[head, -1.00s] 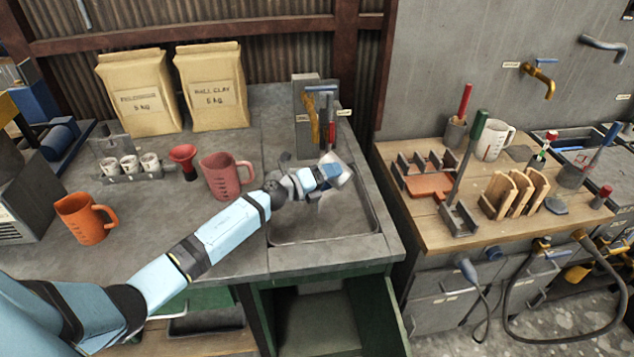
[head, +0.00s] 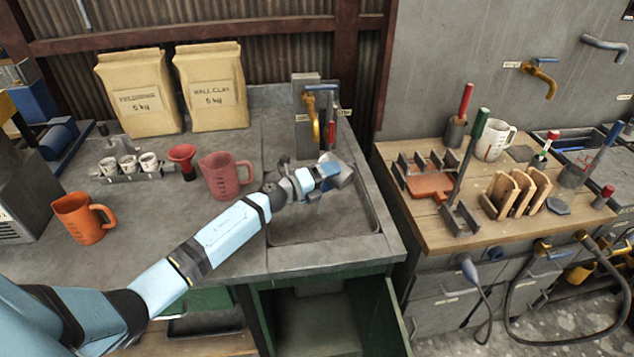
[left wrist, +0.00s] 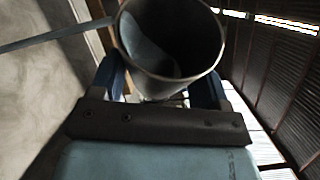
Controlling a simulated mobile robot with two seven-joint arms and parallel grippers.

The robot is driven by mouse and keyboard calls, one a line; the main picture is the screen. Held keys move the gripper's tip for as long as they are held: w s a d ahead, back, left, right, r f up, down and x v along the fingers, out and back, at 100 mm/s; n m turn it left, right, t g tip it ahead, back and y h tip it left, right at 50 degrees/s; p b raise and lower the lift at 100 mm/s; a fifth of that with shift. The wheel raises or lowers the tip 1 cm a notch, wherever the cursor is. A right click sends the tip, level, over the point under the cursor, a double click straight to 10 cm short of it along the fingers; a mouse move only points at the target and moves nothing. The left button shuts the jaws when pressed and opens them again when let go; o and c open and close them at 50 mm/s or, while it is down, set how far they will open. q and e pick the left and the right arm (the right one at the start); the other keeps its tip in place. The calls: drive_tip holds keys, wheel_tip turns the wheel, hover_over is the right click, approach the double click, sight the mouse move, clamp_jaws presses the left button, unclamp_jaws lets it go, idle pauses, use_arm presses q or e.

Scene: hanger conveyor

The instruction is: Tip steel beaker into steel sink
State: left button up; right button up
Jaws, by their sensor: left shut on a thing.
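The steel beaker (left wrist: 170,45) is between the two fingers of my left gripper in the left wrist view, its round open mouth towards the camera. Inside it I see a bare grey wall and a paler patch at the left; I cannot tell if that is liquid. In the head view my left gripper (head: 331,173) is shut on the steel beaker (head: 346,173) above the steel sink (head: 310,236). The beaker looks tilted, and the gripper hides part of it. My right gripper is not in view.
A brass tap (head: 315,118) stands behind the sink. A pink jug (head: 222,176), a red funnel (head: 184,161) and an orange jug (head: 82,217) stand on the counter to the left. A wooden bench (head: 430,222) with racks and tools stands to the right.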

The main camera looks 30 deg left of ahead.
use_arm(q)
drive_tip(key=shift+f, duration=0.1)
idle(0.3)
drive_tip(key=shift+a+f+n+b, duration=0.1)
drive_tip(key=shift+n+b, duration=0.5)
drive_tip(key=shift+b, duration=0.05)
drive_tip(key=shift+f+t, duration=0.1)
drive_tip(key=shift+t, duration=0.2)
drive_tip(key=shift+a+f+n+b, duration=0.1)
drive_tip(key=shift+n+b, duration=0.3)
drive_tip(key=shift+b, duration=0.05)
drive_tip(key=shift+t, duration=0.3)
drive_tip(key=shift+w+a+n, duration=0.1)
drive_tip(key=shift+n, duration=0.4)
